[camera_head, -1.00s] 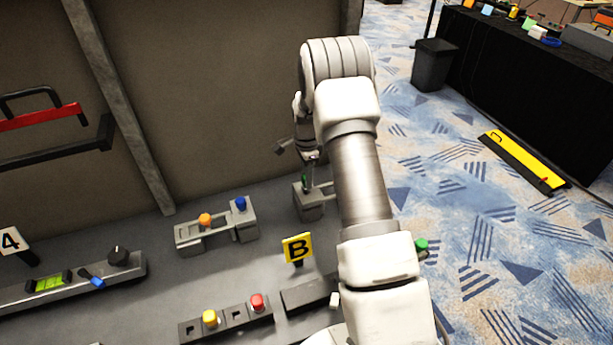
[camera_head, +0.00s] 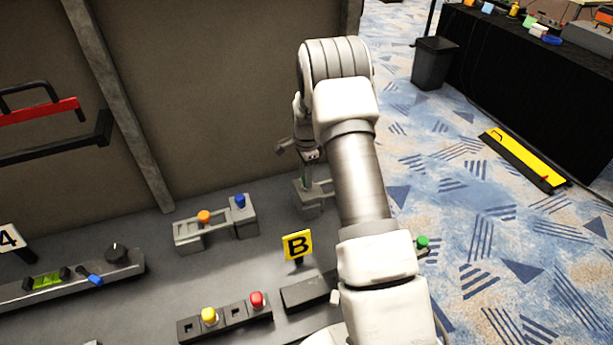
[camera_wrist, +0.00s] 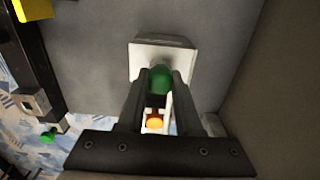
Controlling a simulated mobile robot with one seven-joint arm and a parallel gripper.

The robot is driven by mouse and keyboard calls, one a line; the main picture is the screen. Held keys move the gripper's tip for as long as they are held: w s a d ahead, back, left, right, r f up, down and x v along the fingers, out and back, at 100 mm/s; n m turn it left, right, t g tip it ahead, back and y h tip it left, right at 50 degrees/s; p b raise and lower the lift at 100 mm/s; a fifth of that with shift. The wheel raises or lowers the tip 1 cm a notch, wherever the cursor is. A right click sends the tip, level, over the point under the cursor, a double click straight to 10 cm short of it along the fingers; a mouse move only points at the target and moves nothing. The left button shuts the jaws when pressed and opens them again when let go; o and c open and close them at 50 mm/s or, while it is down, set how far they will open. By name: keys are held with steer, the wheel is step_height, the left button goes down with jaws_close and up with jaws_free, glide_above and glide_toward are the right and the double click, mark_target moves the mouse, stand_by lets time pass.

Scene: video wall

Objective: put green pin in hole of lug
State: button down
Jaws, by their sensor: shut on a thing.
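My gripper (camera_wrist: 158,84) is shut on the green pin (camera_wrist: 160,80), whose rounded green end shows between the two dark fingers in the wrist view. In the head view the gripper (camera_head: 306,168) is by the wall at the back of the bench, and a sliver of the green pin (camera_head: 305,184) shows below it. A grey block (camera_head: 309,205), which looks like the lug, is directly below the pin. The block's pale top (camera_wrist: 160,52) also shows behind the fingers in the wrist view.
Left of the block is a grey bracket (camera_head: 190,236) with an orange knob (camera_head: 204,217) and a blue knob (camera_head: 240,201). A yellow B sign (camera_head: 297,247) stands in front. Yellow (camera_head: 209,316) and red (camera_head: 257,299) buttons are nearer. The wall (camera_head: 220,90) is close behind.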

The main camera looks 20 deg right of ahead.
steer(key=shift+f, duration=0.25)
steer(key=c, duration=0.5)
jaws_free()
steer(key=shift+o, duration=0.3)
steer(key=o, duration=0.4)
steer(key=shift+r, duration=0.1)
steer(key=shift+r+p, duration=1.65)
steer(key=shift+r, duration=1.8)
steer(key=shift+r, duration=0.1)
